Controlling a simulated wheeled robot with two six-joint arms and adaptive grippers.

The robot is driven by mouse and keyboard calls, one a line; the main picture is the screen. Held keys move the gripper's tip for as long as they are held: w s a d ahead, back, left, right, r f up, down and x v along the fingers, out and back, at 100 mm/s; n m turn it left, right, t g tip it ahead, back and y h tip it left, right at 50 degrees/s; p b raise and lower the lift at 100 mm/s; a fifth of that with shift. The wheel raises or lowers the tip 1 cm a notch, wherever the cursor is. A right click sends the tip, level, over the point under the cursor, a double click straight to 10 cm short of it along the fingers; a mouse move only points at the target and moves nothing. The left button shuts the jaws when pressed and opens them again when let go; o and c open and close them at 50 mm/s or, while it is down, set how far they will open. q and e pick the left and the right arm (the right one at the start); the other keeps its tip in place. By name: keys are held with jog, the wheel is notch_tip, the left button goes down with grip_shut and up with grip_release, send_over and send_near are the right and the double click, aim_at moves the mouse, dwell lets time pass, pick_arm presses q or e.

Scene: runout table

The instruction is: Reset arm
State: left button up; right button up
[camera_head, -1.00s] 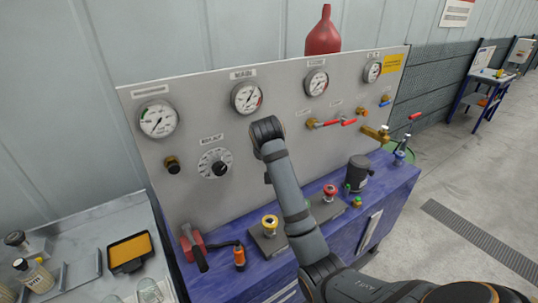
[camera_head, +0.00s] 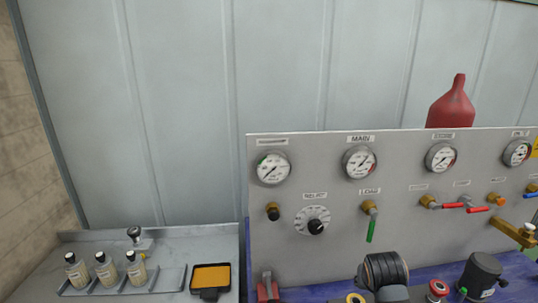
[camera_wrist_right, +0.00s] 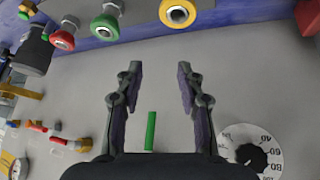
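My right arm (camera_head: 385,272) shows at the bottom of the head view, in front of the panel's lower edge. My right gripper (camera_wrist_right: 158,75) is open and empty in the wrist view, its two dark fingers well apart. The green valve handle (camera_wrist_right: 151,130) lies in line with the gap between the fingers, apart from both. In the head view this green handle (camera_head: 370,230) hangs straight down under its brass valve, labelled LOAD. My left gripper is in no view.
The grey panel (camera_head: 440,225) carries gauges, a selector dial (camera_head: 313,220) and red-handled valves (camera_head: 470,208). A red bottle (camera_head: 452,104) stands behind it. Vials (camera_head: 106,270) and an orange-filled tray (camera_head: 210,279) sit on the left bench. Coloured knobs (camera_wrist_right: 178,12) line the blue bench.

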jog(key=s+a+f+n+g+y, duration=0.1)
jog(key=s+f, duration=0.3)
jog(key=s, duration=0.3)
jog(key=s+a+f+n+g, duration=0.1)
jog(key=s+a+f+n, duration=0.1)
jog(key=s+f, duration=0.35)
jog(key=s+a+f+n+y, duration=0.1)
jog(key=s+f, duration=0.1)
jog(key=s, duration=0.7)
jog(key=s+d+f+g+b, duration=0.1)
jog(key=s+f, duration=0.1)
jog(key=f, duration=1.3)
jog(key=s+d+f+g+b, duration=0.1)
jog(key=f, duration=1.4)
jog(key=s+d+f+b, duration=0.1)
jog(key=s+f+b, duration=0.1)
jog(key=s+f, duration=1.5)
jog(key=shift+s+g, duration=0.4)
jog(key=shift+s, duration=0.2)
